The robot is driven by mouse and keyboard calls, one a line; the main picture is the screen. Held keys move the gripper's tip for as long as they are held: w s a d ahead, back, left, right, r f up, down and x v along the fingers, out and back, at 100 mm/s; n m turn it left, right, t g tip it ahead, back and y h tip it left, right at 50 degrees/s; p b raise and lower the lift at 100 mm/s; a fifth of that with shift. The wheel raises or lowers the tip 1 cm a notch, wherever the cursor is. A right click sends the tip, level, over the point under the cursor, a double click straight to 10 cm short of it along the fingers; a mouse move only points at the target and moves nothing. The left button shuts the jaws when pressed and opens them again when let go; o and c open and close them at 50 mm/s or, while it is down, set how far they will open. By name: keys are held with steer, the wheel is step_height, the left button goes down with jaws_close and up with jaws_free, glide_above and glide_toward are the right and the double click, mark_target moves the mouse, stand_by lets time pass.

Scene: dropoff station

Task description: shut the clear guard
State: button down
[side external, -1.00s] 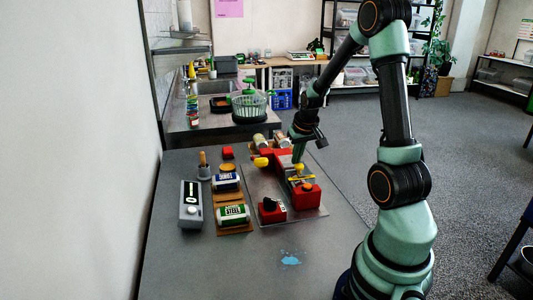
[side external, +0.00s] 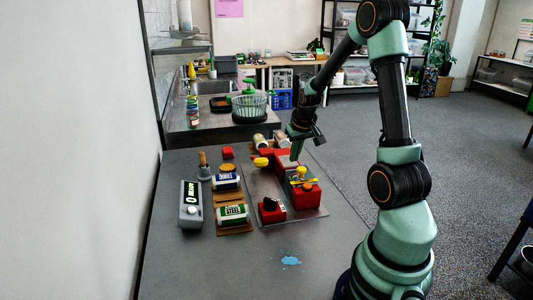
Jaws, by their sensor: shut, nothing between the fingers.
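The red machine (side external: 306,197) stands on a grey plate, with a yellow knob (side external: 301,170) and a yellow bar on its near part. A yellow handle (side external: 261,161) sticks out at its left. The clear guard cannot be made out surely; it is see-through and small here, so I cannot tell its position. My gripper (side external: 296,157) points down just behind the yellow knob, over the machine's far part. Its fingers are shut and empty. Whether they touch anything cannot be told.
A grey box with a lit display (side external: 190,205) stands at the left, beside two labelled cans, STEEL (side external: 232,215) and another (side external: 226,182), on brown holders. The table front is clear apart from a blue patch (side external: 290,261).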

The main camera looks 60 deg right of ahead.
mark_target(297, 173)
steer(key=w+d+v, duration=0.1)
steer(key=v, duration=0.7)
steer(key=s+a+r+n+t+y, duration=0.1)
steer(key=s+a+r+n, duration=0.1)
steer(key=a, duration=1.2)
steer(key=s+a+r+n+t+y, duration=0.1)
steer(key=a+r+n, duration=0.3)
steer(key=a, duration=1.1)
steer(key=shift+s+r+n+t+y, duration=0.3)
steer(key=shift+s+r+n, duration=0.1)
steer(key=shift+s+n, duration=0.2)
